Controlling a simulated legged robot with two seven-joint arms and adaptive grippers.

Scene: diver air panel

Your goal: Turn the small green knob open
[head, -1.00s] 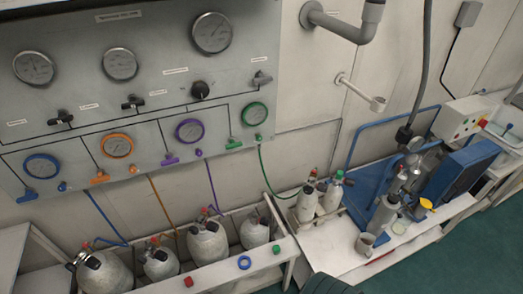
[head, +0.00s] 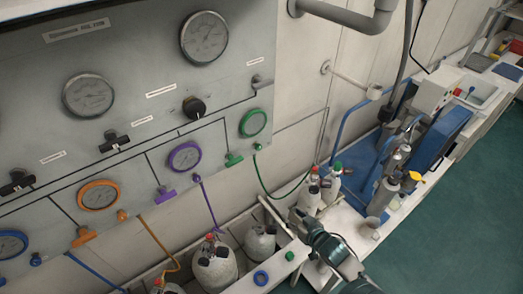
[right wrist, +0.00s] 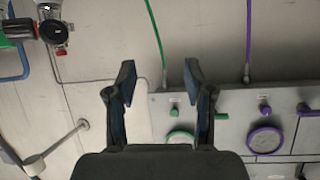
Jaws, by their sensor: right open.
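The small green knob (head: 257,146) sits on the grey panel (head: 215,95) just below the green-ringed gauge (head: 253,123), with a green hose below it. A wider green handle (head: 233,159) is to its left. In the right wrist view the panel appears upside down; the small green knob (right wrist: 174,111) shows beyond and between my open fingers. My right gripper (right wrist: 159,75) is empty and apart from the knob. In the head view my right gripper (head: 299,217) is below and right of the knob, near the cylinders. My left gripper is out of view.
White cylinders (head: 309,197) with valves stand near my right gripper. Other cylinders (head: 215,265) stand in the rack below the panel. A blue ring (head: 261,277) and a green piece (head: 290,256) lie on the rack's ledge. Purple (head: 185,157) and orange (head: 99,196) gauges are left of green.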

